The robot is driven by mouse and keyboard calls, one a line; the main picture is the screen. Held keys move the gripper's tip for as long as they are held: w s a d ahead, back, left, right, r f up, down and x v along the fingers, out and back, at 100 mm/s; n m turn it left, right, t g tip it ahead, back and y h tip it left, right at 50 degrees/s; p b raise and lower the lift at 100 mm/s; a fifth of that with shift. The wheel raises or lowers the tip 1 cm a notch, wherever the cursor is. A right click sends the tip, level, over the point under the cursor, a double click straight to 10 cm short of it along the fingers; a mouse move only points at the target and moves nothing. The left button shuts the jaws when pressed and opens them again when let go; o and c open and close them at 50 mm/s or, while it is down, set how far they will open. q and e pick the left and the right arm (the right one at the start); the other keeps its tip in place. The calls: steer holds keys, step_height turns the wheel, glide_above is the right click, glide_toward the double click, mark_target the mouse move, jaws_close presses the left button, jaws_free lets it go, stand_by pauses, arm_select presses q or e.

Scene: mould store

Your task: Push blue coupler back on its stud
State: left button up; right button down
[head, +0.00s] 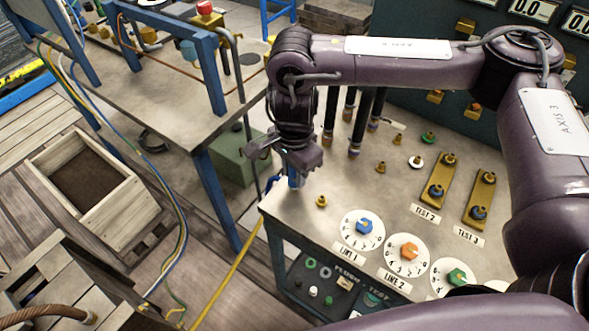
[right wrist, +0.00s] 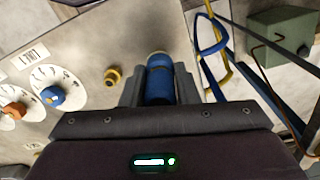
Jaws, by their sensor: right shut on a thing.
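The blue coupler (head: 294,181) is in the jaws of my right gripper (head: 293,167), at the near left corner of the grey bench panel. In the right wrist view the coupler (right wrist: 160,82) lies between the two grey fingers of the gripper (right wrist: 160,90), with a pale ring near its far end. Whether a stud is under the coupler is hidden. A bare brass stud (head: 321,201) stands just right of the coupler in the head view; it also shows left of the fingers in the right wrist view (right wrist: 113,75). My left gripper is not in view.
The LINE 1 dial with a blue knob (head: 364,227) is close by on the panel (head: 310,225). Dark hoses (head: 356,125) stand behind the gripper. A blue-legged table (head: 150,90) and an open wooden box (head: 88,190) are at left. Yellow and blue hoses hang beside the panel edge.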

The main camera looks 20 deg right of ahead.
steer(key=shift+f, duration=0.55)
stand_by(1.3)
steer(key=c, duration=1)
jaws_free()
steer(key=shift+c, duration=0.2)
steer(key=shift+r, duration=3.9)
